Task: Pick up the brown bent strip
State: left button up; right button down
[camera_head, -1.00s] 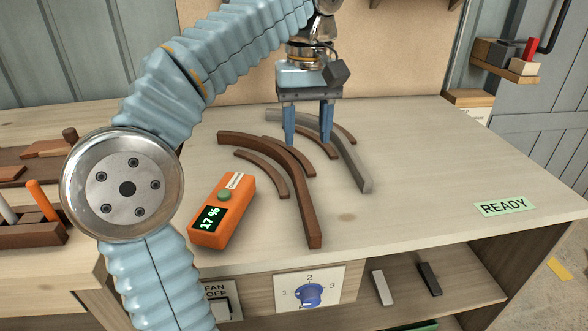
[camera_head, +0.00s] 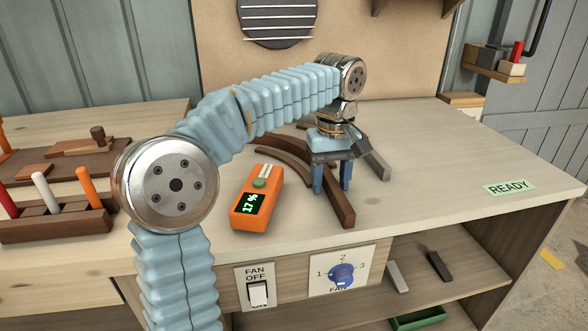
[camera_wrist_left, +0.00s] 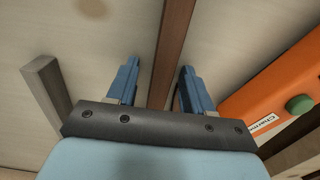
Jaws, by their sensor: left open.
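The brown bent strip (camera_head: 341,207) lies on the bench, its near end in front of my left gripper and its middle partly hidden behind my arm. My left gripper (camera_head: 332,186) is open and points down, with a finger on either side of the strip. In the left wrist view the strip (camera_wrist_left: 173,50) runs between the two spread fingers (camera_wrist_left: 158,88), with a gap on both sides. I cannot tell how far the fingertips are above the bench. My right gripper is not in view.
An orange meter (camera_head: 257,198) reading 17 % lies left of the strip. A grey strip (camera_head: 375,163) lies to its right. Thinner brown strips are partly hidden behind my arm. A tool rack (camera_head: 55,222) stands at the left. The bench is clear toward the READY label (camera_head: 509,187).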

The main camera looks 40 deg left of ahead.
pick_arm(q)
jog(key=shift+s+r, duration=0.1)
jog(key=shift+r, duration=0.05)
grip_shut()
